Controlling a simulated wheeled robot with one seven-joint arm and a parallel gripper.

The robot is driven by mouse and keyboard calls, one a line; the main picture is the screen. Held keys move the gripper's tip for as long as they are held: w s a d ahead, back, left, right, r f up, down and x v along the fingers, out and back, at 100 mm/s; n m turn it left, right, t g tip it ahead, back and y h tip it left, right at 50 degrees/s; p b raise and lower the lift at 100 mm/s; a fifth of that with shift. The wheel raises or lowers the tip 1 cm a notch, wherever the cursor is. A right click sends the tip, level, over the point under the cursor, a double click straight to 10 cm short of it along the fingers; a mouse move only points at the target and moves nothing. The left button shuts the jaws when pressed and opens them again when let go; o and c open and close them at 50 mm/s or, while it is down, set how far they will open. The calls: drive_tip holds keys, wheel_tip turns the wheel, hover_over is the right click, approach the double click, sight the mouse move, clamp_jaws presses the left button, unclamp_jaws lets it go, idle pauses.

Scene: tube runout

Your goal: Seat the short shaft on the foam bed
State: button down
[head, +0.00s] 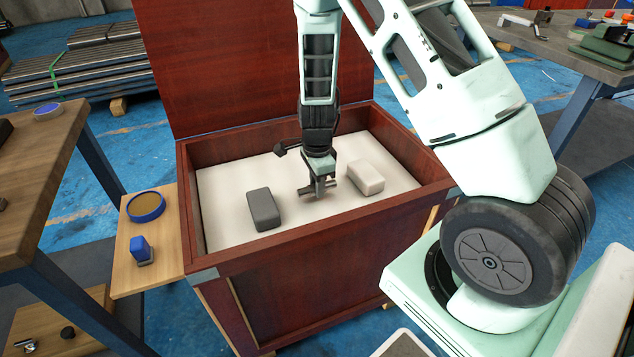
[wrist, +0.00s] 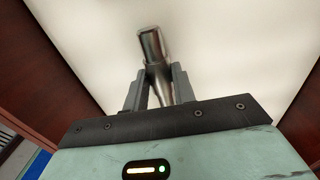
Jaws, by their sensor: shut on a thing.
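The short shaft (wrist: 152,48) is a grey metal cylinder gripped between my two fingers in the wrist view. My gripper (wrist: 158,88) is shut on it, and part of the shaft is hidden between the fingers. In the head view my gripper (head: 318,188) points down inside the wooden chest, over the pale foam bed (head: 225,190). The shaft (head: 308,192) shows only in part there, low over or on the foam; I cannot tell whether it touches.
A dark grey block (head: 263,209) lies on the foam left of my gripper, and a white block (head: 366,177) lies to its right. The chest's wooden walls (head: 240,262) surround the bed. A side shelf (head: 130,270) holds a blue-rimmed round dish (head: 146,206) and a blue item (head: 140,248).

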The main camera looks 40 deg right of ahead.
drive_tip(key=shift+f+b, duration=0.65)
drive_tip(key=shift+f, duration=0.5)
drive_tip(key=c, duration=1.1)
unclamp_jaws()
drive_tip(key=shift+r, duration=0.1)
wheel_tip(320, 180, up, 17)
drive_tip(key=p, duration=0.5)
drive_tip(key=shift+r, duration=0.2)
